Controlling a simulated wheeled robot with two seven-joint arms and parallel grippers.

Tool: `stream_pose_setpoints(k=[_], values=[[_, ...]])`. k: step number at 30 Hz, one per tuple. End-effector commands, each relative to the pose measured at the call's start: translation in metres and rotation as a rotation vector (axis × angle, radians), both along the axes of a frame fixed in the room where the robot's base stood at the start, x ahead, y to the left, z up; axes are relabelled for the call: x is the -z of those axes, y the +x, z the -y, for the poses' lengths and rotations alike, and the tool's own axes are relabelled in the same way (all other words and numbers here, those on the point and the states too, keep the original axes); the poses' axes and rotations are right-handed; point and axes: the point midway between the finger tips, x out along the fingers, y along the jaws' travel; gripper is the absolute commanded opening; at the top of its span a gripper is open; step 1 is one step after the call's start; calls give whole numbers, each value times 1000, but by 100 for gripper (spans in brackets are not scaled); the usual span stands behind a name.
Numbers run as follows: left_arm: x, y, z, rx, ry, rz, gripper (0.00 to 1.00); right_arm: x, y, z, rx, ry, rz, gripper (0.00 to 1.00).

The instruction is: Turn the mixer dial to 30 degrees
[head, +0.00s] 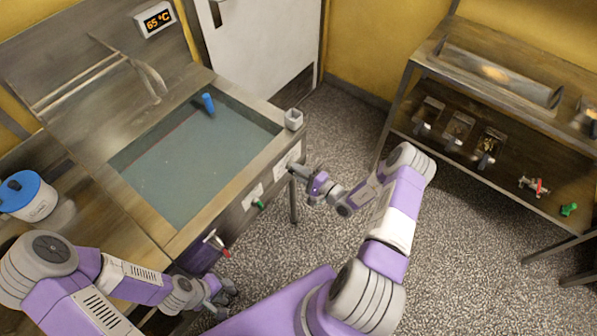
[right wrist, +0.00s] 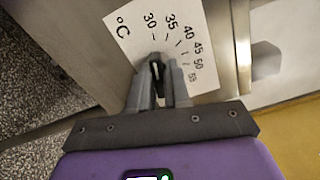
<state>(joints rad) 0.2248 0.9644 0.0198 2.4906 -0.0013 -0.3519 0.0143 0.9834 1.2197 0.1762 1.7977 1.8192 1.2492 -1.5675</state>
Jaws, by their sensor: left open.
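The dial (right wrist: 157,68) is a small dark knob on a white scale plate (right wrist: 125,38) marked °C, with numbers from 30 to 55. In the right wrist view its pointer points up, roughly toward the 30 mark. My right gripper (right wrist: 160,78) has its two grey fingers close on either side of the knob and appears shut on it. In the head view my right gripper (head: 309,180) is at the right end of the tank's front panel and hides the dial. My left gripper (head: 226,294) is open and empty, low in front of the tank.
The tank (head: 190,160) holds grey-green liquid and a blue object (head: 208,104). A red-handled valve (head: 219,243) and a green knob (head: 259,204) stick out of its front. A display (head: 155,19) reads 65 °C. A shelf rack (head: 480,170) stands at right; the floor between is clear.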

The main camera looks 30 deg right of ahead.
Motion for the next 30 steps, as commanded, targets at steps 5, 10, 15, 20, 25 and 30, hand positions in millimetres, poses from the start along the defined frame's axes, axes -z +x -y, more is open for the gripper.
stream_pose_setpoints(k=[5,10,15,20,25,30], values=[[0,0,0,0,0,0,43,-1,3,-4,-6,0,3,38],[0,0,0,0,0,0,43,0,3,-4,-7,1,-3,38],[0,0,0,0,0,0,43,2,2,-5,-7,2,-6,38],[-1,0,0,0,0,0,43,2,-11,2,-4,2,-6,38],[-4,0,0,0,0,0,43,-1,-40,17,3,0,-1,38],[-6,0,0,0,0,0,43,-2,-62,26,3,0,5,38]])
